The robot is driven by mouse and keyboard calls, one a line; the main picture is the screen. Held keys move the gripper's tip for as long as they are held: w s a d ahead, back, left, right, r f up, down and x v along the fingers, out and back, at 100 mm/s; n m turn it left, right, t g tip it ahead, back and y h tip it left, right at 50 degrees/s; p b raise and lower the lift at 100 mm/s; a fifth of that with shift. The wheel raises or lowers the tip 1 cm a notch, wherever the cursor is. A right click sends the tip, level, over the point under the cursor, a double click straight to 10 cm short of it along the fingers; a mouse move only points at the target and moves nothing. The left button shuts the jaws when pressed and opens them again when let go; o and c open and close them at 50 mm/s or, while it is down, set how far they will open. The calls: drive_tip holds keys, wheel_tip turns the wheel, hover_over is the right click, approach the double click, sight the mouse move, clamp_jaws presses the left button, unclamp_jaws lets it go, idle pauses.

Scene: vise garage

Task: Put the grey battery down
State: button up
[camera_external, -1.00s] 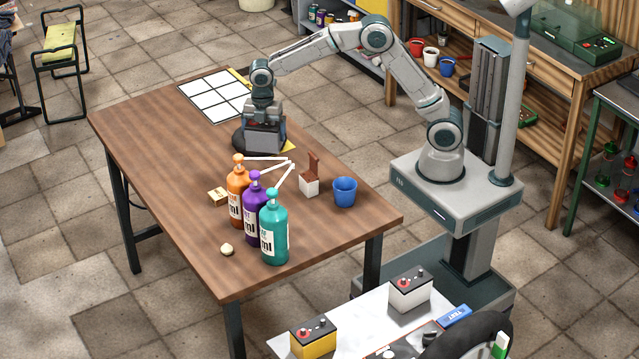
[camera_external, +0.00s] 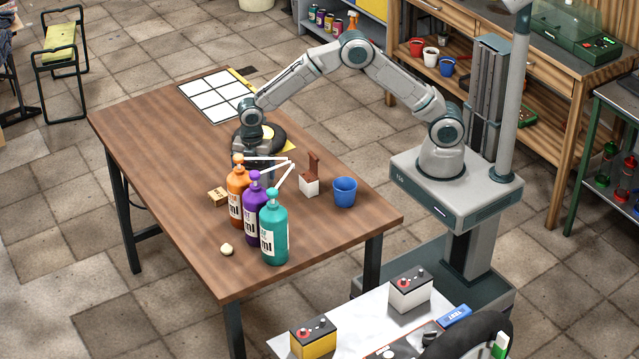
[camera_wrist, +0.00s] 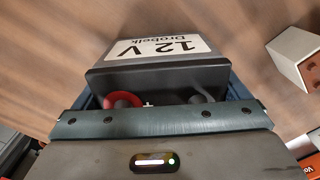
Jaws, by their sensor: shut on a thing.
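The grey battery (camera_wrist: 157,75) is in my gripper (camera_wrist: 160,100) in the wrist view. It has a dark top, a red terminal and a white label reading "12 V". The fingers are shut around its sides. In the external view my gripper (camera_external: 254,156) is low over the wooden table (camera_external: 155,150), behind the orange bottle (camera_external: 237,185) and purple bottle (camera_external: 256,205). These bottles mostly hide the battery there. I cannot tell whether its bottom touches the table.
A teal bottle (camera_external: 274,230), a white box with a raised brown lid (camera_external: 310,184) and a blue cup (camera_external: 345,191) stand nearby. A dark round object (camera_external: 277,139) lies behind my gripper. A white-panelled grid (camera_external: 215,95) is at the far end. The table's left side is clear.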

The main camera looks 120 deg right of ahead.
drive_tip(key=shift+r, duration=0.1)
drive_tip(key=o, duration=1.4)
wheel_tip(320, 180, up, 12)
drive_tip(key=shift+a+f, duration=0.1)
drive_tip(key=s+a+r+m, duration=0.1)
drive_tip(key=s+a+r, duration=0.25)
drive_tip(key=a, duration=0.25)
drive_tip(key=s+a+r+m+t, duration=0.1)
drive_tip(key=s+a+r+m, duration=0.1)
drive_tip(key=s+a, duration=0.3)
drive_tip(key=s+a+r+m, duration=0.1)
drive_tip(key=s+a+r, duration=0.15)
drive_tip(key=a, duration=0.45)
drive_tip(key=s+a+f+m, duration=0.1)
drive_tip(key=s+a, duration=0.2)
drive_tip(key=s, duration=0.3)
drive_tip(key=s+a+f+m+t, duration=0.1)
drive_tip(key=s+a+m, duration=0.1)
drive_tip(key=s, duration=0.3)
drive_tip(key=s+a+f+m, duration=0.2)
drive_tip(key=s+a, duration=0.2)
drive_tip(key=s, duration=0.2)
drive_tip(key=shift+s+t, duration=0.3)
drive_tip(key=shift+t, duration=0.1)
